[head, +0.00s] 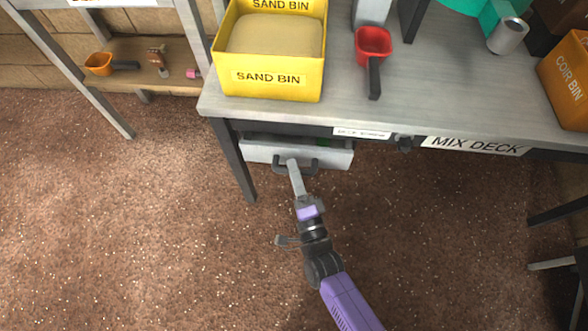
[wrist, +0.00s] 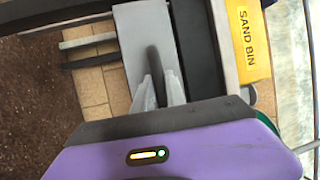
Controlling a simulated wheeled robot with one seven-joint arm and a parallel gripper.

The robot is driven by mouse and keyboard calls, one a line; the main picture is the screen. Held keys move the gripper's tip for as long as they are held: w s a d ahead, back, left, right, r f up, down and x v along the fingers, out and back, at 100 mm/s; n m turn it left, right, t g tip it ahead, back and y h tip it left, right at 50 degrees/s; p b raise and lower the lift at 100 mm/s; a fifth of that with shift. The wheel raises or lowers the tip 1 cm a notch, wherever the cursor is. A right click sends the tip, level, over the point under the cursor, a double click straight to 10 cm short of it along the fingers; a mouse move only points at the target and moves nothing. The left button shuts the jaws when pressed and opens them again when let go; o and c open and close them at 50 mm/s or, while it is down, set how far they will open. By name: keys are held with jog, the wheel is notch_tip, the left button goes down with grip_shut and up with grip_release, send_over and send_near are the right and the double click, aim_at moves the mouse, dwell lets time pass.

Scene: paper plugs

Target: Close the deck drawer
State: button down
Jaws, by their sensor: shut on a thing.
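The deck drawer (head: 262,151) is a pale grey drawer under the left part of the mix deck table (head: 440,95). It stands partly out from beneath the tabletop, with a sliver of its inside showing. Its dark bar handle (head: 312,167) is on the front. My gripper (head: 294,164) is shut on the handle, reaching it from below in the head view. In the wrist view the two grey fingers of my gripper (wrist: 158,88) close around the dark handle (wrist: 155,58), in front of the grey drawer front (wrist: 134,35). Most of the drawer's inside is hidden.
A yellow sand bin (head: 270,82) stands on the table above the drawer, with a red scoop (head: 374,45) beside it. An orange coir bin (head: 568,75) is at the right. A table leg (head: 236,165) is left of the drawer. The brown floor in front is open.

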aim_at(296, 157)
jog(key=shift+w+d+b, duration=0.1)
jog(key=shift+w+b, duration=1.6)
jog(key=shift+w, duration=0.4)
jog(key=c, duration=1.4)
grip_release()
jog(key=shift+o, duration=0.2)
jog(key=shift+f, duration=0.1)
jog(key=p+v, duration=0.1)
jog(key=v, duration=0.6)
jog(key=shift+s+p, duration=0.4)
jog(key=shift+d, duration=0.1)
